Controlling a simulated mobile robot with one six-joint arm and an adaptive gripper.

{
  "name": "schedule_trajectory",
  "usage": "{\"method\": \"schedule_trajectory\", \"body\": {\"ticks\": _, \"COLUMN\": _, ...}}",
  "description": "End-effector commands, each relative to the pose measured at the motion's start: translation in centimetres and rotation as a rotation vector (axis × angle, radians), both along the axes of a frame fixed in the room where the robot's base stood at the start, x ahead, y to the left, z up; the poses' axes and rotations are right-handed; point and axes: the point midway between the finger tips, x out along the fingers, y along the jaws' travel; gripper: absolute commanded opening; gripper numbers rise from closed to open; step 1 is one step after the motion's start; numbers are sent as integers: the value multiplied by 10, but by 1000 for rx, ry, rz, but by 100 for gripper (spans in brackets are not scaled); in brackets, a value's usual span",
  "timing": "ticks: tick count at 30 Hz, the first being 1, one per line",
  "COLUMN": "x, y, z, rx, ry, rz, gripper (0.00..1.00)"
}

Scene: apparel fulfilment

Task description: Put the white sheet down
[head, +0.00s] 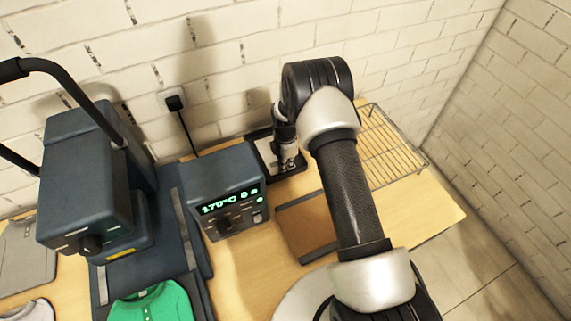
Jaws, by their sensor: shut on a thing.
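My gripper (287,160) is at the back of the table, pointing down over a dark shallow tray (296,170) by the wall. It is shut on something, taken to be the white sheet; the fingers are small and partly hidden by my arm. A pale patch (267,152) shows beside the fingers, inside the tray's dark rim. I cannot tell whether this is the sheet or the tray's floor. On the heat press at the left, a green shirt (155,304) lies on the lower plate.
A control box (222,192) reading 170°C stands left of my gripper. The press head (85,185) is further left, with grey garments (28,255) beside it. A brown dark-edged tray (302,228) is in front, partly behind my arm. A wire rack (395,150) is at right.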

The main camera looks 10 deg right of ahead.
Motion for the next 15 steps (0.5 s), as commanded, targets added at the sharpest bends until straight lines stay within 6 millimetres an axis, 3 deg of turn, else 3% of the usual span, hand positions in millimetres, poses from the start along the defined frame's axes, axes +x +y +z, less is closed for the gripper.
{"method": "schedule_trajectory", "body": {"ticks": 4, "x": 0, "y": 0, "z": -5, "rx": 0, "ry": 1, "rz": 0, "gripper": 0}}
{"method": "schedule_trajectory", "body": {"ticks": 5, "x": 0, "y": 0, "z": -4, "rx": 0, "ry": 1, "rz": 0, "gripper": 7}}
{"method": "schedule_trajectory", "body": {"ticks": 8, "x": 0, "y": 0, "z": -3, "rx": 0, "ry": 1, "rz": 0, "gripper": 14}}
{"method": "schedule_trajectory", "body": {"ticks": 15, "x": 0, "y": 0, "z": -3, "rx": 0, "ry": 1, "rz": 0, "gripper": 14}}
